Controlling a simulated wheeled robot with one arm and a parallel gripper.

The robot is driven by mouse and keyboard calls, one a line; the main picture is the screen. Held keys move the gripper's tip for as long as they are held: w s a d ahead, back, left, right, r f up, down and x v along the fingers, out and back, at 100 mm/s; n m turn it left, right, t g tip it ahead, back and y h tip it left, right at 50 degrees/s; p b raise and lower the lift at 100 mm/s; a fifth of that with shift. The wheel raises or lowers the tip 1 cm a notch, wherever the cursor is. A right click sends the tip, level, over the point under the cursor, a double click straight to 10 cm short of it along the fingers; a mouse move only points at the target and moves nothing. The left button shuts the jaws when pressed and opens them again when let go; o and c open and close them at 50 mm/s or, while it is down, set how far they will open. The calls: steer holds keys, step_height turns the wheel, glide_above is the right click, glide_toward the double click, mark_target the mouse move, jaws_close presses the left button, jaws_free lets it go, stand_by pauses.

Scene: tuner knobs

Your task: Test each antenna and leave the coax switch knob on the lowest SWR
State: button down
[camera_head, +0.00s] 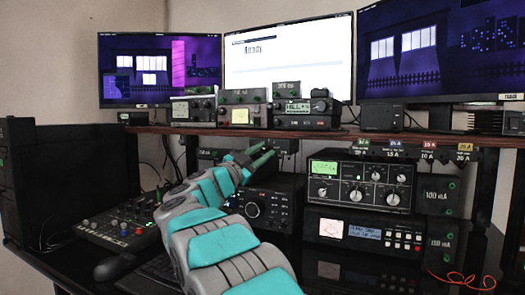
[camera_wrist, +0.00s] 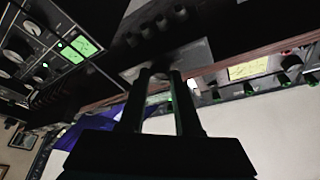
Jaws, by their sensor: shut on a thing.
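My gripper (camera_head: 262,158) reaches in under the wooden shelf, in front of a small dark box (camera_head: 285,145) hung there. In the wrist view the two fingers of my gripper (camera_wrist: 160,76) close at a grey panel (camera_wrist: 195,53). They are shut on what looks like its small knob, mostly hidden between the fingertips; its pointer direction and the panel's labels cannot be read. The large tuner (camera_head: 361,182) with several knobs and a green lit meter (camera_head: 323,169) stands right of my arm. The meter also shows in the wrist view (camera_wrist: 80,48); its needle is too small to read.
A radio (camera_head: 268,208) with a big dial sits right beside my forearm. On the shelf (camera_head: 240,131) stand several small meter boxes, one with a yellow lit face (camera_head: 240,116). A mixer (camera_head: 117,228) and mouse (camera_head: 110,267) lie at left. Boxes hang under the shelf at right.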

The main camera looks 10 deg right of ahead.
steer(key=shift+w+a+m+g, duration=0.1)
steer(key=shift+m+g, duration=0.7)
steer(key=shift+m, duration=1)
steer(key=shift+p, duration=0.3)
steer(key=c, duration=0.6)
jaws_free()
steer(key=shift+a, duration=0.1)
steer(key=v, duration=0.7)
steer(key=shift+s+a+b, duration=0.25)
steer(key=shift+b, duration=0.2)
steer(key=shift+f, duration=0.1)
steer(key=shift+c, duration=0.4)
jaws_close()
